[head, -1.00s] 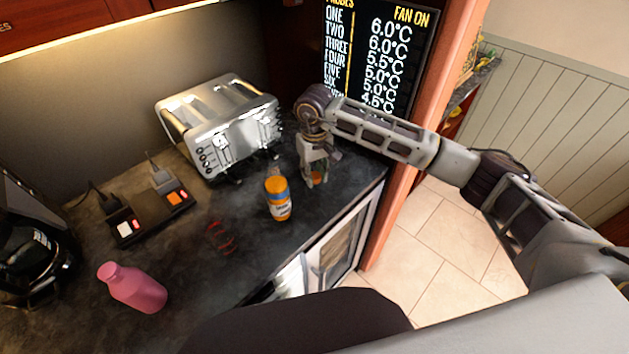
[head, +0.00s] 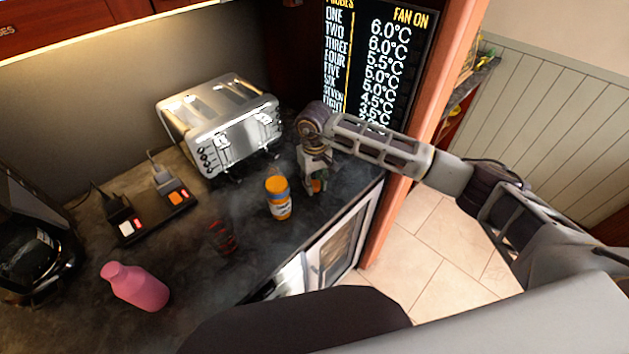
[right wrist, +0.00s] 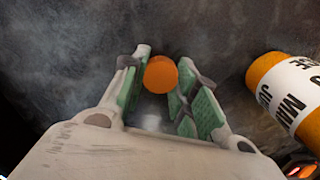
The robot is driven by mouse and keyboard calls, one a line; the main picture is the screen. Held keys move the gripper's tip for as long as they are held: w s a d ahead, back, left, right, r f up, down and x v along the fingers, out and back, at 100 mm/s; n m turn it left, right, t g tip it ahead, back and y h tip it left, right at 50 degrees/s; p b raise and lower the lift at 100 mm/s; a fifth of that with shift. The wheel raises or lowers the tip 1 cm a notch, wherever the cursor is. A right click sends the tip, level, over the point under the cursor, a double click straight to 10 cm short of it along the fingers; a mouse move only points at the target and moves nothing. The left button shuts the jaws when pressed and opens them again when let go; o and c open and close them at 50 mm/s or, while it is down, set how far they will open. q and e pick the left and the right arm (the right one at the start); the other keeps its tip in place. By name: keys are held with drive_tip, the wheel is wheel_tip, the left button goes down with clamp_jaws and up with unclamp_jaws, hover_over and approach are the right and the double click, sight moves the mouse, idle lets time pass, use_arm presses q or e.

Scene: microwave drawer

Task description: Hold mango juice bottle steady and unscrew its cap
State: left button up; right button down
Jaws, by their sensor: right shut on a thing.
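The mango juice bottle (head: 278,200), orange with a white label, stands upright on the dark counter. In the right wrist view the bottle (right wrist: 292,95) is at the right edge, partly cut off, outside the fingers. My right gripper (head: 315,187) is just right of the bottle in the head view, low over the counter and apart from it. It is shut on a small round orange thing (right wrist: 160,74) that looks like a cap, between the green finger pads. I cannot tell whether the bottle's top is open. My left gripper is out of view.
A metal toaster (head: 222,122) stands behind the bottle. A pink bottle (head: 137,287), a dark red see-through object (head: 222,237) and a black power strip (head: 155,212) are to the left. A black appliance (head: 30,245) is far left. The counter's edge runs close right of my gripper.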

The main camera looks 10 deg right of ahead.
sight(314, 184)
drive_tip(key=shift+f, duration=0.15)
drive_tip(key=c, duration=1.1)
unclamp_jaws()
drive_tip(key=shift+r, duration=0.35)
wheel_tip(314, 184, up, 12)
drive_tip(key=b, duration=0.1)
drive_tip(key=shift+f+b, duration=0.2)
drive_tip(key=shift+b, duration=0.2)
